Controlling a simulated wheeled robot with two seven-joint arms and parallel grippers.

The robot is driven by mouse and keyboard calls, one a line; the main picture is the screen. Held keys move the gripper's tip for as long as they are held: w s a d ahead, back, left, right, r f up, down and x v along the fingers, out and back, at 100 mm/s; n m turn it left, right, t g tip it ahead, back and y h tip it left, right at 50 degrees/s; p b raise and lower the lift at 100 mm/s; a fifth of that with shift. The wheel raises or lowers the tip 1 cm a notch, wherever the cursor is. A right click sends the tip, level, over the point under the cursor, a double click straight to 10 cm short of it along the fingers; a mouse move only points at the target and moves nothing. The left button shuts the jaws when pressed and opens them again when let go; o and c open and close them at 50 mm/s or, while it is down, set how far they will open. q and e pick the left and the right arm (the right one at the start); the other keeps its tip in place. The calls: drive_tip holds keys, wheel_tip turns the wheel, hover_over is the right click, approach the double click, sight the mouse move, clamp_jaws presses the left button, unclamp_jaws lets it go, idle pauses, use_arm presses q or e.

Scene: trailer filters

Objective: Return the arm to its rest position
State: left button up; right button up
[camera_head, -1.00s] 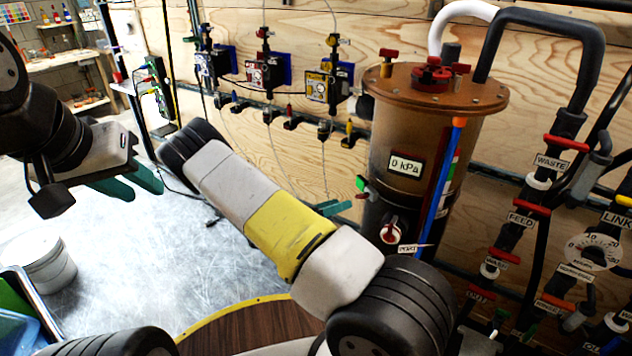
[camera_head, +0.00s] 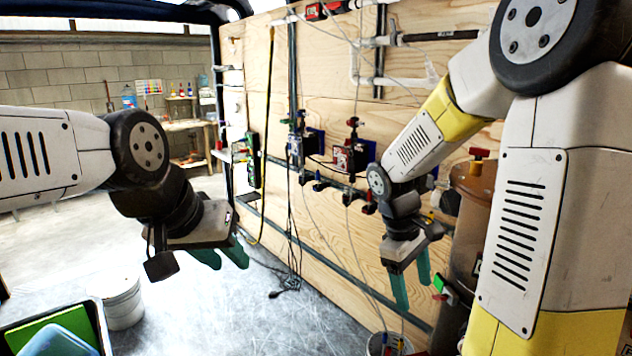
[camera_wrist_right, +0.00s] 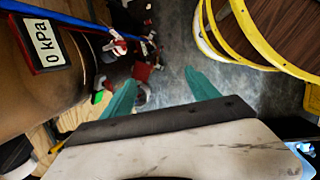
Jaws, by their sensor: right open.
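My right arm (camera_head: 440,130) comes in from the upper right of the head view and bends down. Its gripper (camera_head: 410,288) hangs with green fingers pointing down, apart and empty, in front of the plywood wall and just left of the brown filter tank (camera_head: 470,240). In the right wrist view the two green fingers (camera_wrist_right: 160,92) stand wide apart with nothing between them. My left gripper (camera_head: 224,256) is at the left of the head view, over the floor, its green fingers apart with nothing seen between them.
The tank's 0 kPa gauge (camera_wrist_right: 42,40) is close in the right wrist view, beside a blue tube. Pumps (camera_head: 350,158) hang on the plywood wall (camera_head: 300,225). A white bucket (camera_head: 122,300) and a dark bin (camera_head: 98,322) stand lower left.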

drive_tip(key=s+a+r+m+t+y, duration=0.2)
drive_tip(key=s+a+r+m+t, duration=0.1)
drive_tip(key=r, duration=0.4)
drive_tip(key=s+a+r+m+t+y, duration=0.3)
drive_tip(key=s+r+m+t, duration=0.1)
drive_tip(key=s+r, duration=0.2)
drive_tip(key=shift+s+r+m, duration=0.3)
drive_tip(key=shift+r+m, duration=0.1)
drive_tip(key=shift+r, duration=0.05)
idle(0.8)
